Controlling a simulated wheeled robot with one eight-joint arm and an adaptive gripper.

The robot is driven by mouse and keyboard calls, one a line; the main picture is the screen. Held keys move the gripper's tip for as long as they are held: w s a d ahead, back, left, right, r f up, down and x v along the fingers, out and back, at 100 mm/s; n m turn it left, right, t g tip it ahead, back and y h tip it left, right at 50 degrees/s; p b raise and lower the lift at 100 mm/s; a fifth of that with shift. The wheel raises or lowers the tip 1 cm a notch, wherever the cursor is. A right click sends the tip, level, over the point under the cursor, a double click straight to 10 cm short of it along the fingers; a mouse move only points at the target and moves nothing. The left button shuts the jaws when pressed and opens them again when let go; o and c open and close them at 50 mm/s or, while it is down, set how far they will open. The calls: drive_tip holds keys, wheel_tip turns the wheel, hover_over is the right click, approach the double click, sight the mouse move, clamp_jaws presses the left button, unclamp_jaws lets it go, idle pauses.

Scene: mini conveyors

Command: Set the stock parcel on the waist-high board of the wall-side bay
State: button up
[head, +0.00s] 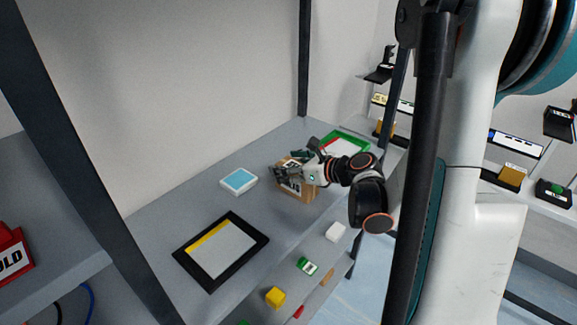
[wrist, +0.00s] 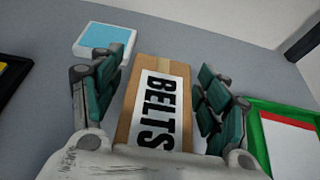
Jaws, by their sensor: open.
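The parcel is a brown cardboard box (head: 298,195) with a white label, standing on a grey shelf board (head: 150,222) of a bay against the wall. In the wrist view the parcel (wrist: 152,70) shows the word BELTS and sits between the fingers. My gripper (head: 290,174) is at the parcel, with its teal-padded fingers spread on either side. In the wrist view my gripper (wrist: 155,95) is open, and a gap shows between the right finger and the box. The parcel's underside is hidden.
A white-and-blue box (head: 238,181) and a black-framed tray (head: 221,250) lie left of the parcel. A green tray (head: 346,143) lies beyond it. Dark posts (head: 304,60) bound the bay. Small items, including a yellow cube (head: 275,297), sit on a lower level.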

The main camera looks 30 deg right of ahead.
drive_tip(key=shift+s+r, duration=0.1)
drive_tip(key=shift+r, duration=0.15)
drive_tip(key=p+v, duration=0.3)
drive_tip(key=v, duration=0.8)
drive_tip(key=shift+s+p, duration=0.3)
drive_tip(key=shift+p, duration=0.05)
drive_tip(key=shift+w+d+r, duration=0.1)
drive_tip(key=shift+r, duration=0.05)
